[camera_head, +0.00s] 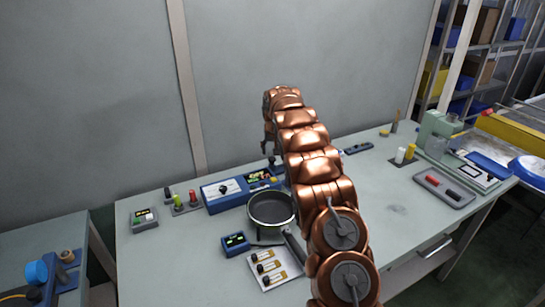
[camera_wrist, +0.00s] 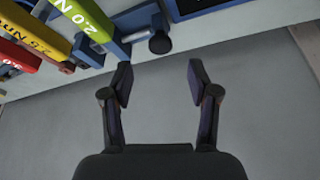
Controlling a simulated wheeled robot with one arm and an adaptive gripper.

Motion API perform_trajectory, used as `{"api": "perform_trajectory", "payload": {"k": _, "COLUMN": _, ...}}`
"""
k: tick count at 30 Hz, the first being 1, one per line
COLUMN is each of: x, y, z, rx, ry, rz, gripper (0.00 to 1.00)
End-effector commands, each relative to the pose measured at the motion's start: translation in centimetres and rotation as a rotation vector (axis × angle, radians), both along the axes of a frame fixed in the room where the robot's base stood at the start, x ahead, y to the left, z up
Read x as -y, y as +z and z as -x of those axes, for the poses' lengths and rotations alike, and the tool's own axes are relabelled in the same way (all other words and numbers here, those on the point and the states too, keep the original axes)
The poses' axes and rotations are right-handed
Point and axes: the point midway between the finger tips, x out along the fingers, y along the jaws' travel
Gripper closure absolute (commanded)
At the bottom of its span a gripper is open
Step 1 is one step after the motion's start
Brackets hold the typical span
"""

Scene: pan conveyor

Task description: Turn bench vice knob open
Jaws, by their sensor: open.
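A dark round knob (camera_wrist: 160,42) on a short light shaft shows at the top of the wrist view, beside a blue body (camera_wrist: 118,42). I take it for the bench vice knob, but the vice itself is not clearly seen. My gripper (camera_wrist: 158,80) is open and empty. The knob lies beyond the fingertips, roughly in line with the gap between them, and no finger touches it. In the head view a small dark knob (camera_head: 271,160) stands at the back of the bench, close under the end of my arm. My arm hides part of the bench there.
In the head view, a blue control box (camera_head: 225,193), a black pan (camera_head: 270,207) and a switch plate (camera_head: 272,268) stand near the arm. A grey wall (camera_head: 280,50) rises behind.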

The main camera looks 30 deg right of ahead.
Motion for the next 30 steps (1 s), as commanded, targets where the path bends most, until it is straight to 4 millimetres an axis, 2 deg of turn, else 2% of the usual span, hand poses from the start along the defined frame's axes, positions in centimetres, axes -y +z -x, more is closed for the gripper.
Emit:
{"api": "perform_trajectory", "payload": {"k": 9, "x": 0.5, "y": -3.4, "z": -1.1, "rx": -0.006, "ry": 0.001, "rz": -0.003, "gripper": 0.40}}
{"api": "perform_trajectory", "payload": {"k": 15, "x": 0.8, "y": -4.8, "z": -1.7, "rx": -0.004, "ry": 0.002, "rz": -0.001, "gripper": 0.40}}
{"api": "perform_trajectory", "payload": {"k": 27, "x": 0.9, "y": -5.5, "z": -2.0, "rx": -0.001, "ry": 0.001, "rz": -0.001, "gripper": 0.40}}
{"api": "perform_trajectory", "payload": {"k": 30, "x": 0.9, "y": -5.5, "z": -2.0, "rx": -0.002, "ry": 0.001, "rz": -0.001, "gripper": 0.49}}
